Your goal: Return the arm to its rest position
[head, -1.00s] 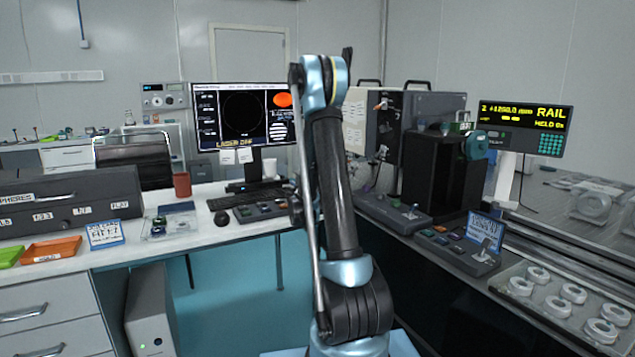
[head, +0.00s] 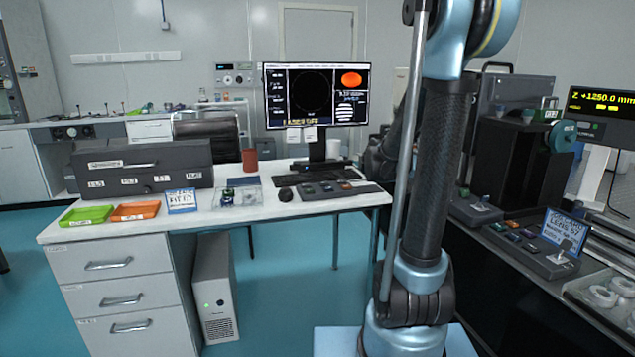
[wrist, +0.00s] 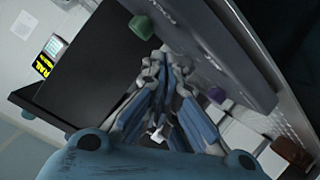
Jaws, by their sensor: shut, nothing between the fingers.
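My arm (head: 438,170) stands upright right of centre in the head view, its upper end running out of the top of the picture. My gripper is not seen clearly in the head view. In the wrist view my gripper (wrist: 158,132) is shut, its blue-grey fingers together with nothing between them. Behind it are a dark panel with a green knob (wrist: 142,27) and a large black box (wrist: 90,75), tilted in the picture.
A white desk (head: 330,207) stands left of my arm, with a monitor (head: 316,95), a red cup (head: 250,160), a green tray (head: 87,215) and an orange tray (head: 136,211). A dark bench with a control box (head: 530,250) and a rail display (head: 600,104) is at the right. Teal floor shows at the left.

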